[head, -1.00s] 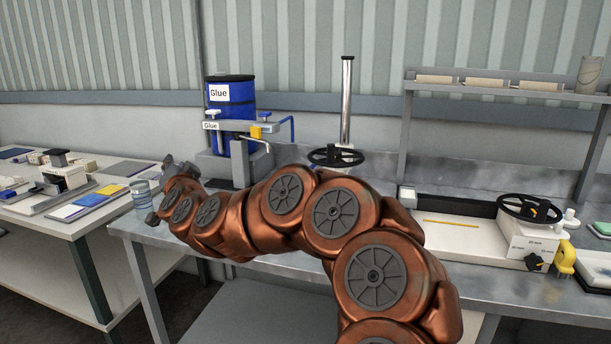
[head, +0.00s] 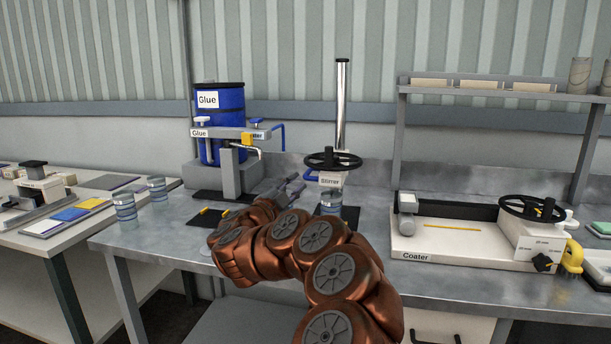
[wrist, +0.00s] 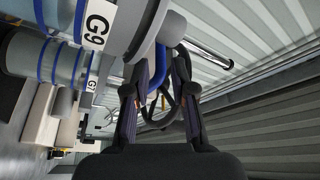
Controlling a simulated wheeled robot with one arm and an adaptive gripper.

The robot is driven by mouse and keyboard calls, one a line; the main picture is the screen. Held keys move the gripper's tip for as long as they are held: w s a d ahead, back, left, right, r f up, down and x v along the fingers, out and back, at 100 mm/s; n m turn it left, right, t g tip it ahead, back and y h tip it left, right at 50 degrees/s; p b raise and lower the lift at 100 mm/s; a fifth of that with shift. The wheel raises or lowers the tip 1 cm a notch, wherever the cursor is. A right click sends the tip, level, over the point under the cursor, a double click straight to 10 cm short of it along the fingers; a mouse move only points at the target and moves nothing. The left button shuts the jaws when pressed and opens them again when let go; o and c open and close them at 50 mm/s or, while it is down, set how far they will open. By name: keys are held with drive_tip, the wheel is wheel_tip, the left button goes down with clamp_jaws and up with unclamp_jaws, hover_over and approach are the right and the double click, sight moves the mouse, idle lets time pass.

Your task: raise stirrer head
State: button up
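The stirrer (head: 331,179) stands at the middle of the metal bench, with a black handwheel (head: 333,160) on top and a tall chrome column (head: 341,105) behind. A banded jar (head: 330,203) sits below its labelled head. My gripper (head: 290,188) is just left of the stirrer head, apart from the handwheel as far as I can tell. In the wrist view its two dark fingers (wrist: 157,95) are spread with a gap, and I see nothing held. The chrome column also shows there (wrist: 207,53). My arm hides part of the bench in front.
The glue station with its blue drum (head: 220,120) stands left of the stirrer, its arm and tap reaching toward my gripper. Banded jars (head: 125,205) stand at the bench's left. The coater (head: 455,235) and a rack (head: 490,96) are at right.

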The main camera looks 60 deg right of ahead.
sight(307, 173)
drive_tip(key=shift+x, duration=3.4)
drive_tip(key=shift+c, duration=0.2)
clamp_jaws()
